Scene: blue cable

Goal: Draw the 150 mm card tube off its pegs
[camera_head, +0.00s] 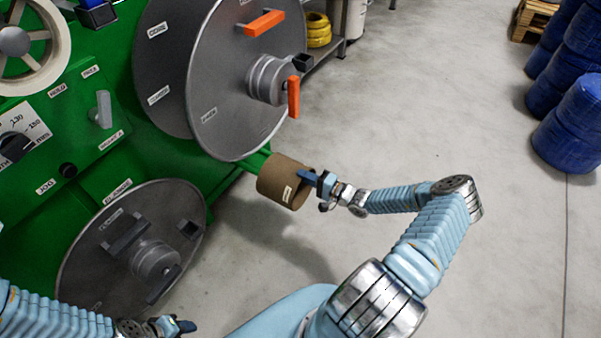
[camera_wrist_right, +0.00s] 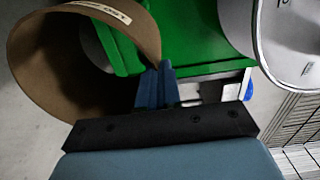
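The brown card tube (camera_head: 278,184), with a pale label, is at the end of a green bar (camera_head: 255,160) below the big upper reel. My right gripper (camera_head: 309,177) is at the tube's right, open end. In the right wrist view its blue fingers (camera_wrist_right: 155,88) are close together on the rim of the tube (camera_wrist_right: 40,62), one inside and one outside the wall. The pegs are hidden, so I cannot tell how far the tube sits on them. My left gripper (camera_head: 184,326) is low at the bottom edge, partly cut off, away from the tube.
The large grey reel (camera_head: 225,95) with orange handles stands just above the tube. A lower grey disc (camera_head: 90,262) is on the green machine (camera_head: 60,110) at left. Blue rolls (camera_head: 572,120) stand far right. The floor (camera_head: 400,120) to the right is clear.

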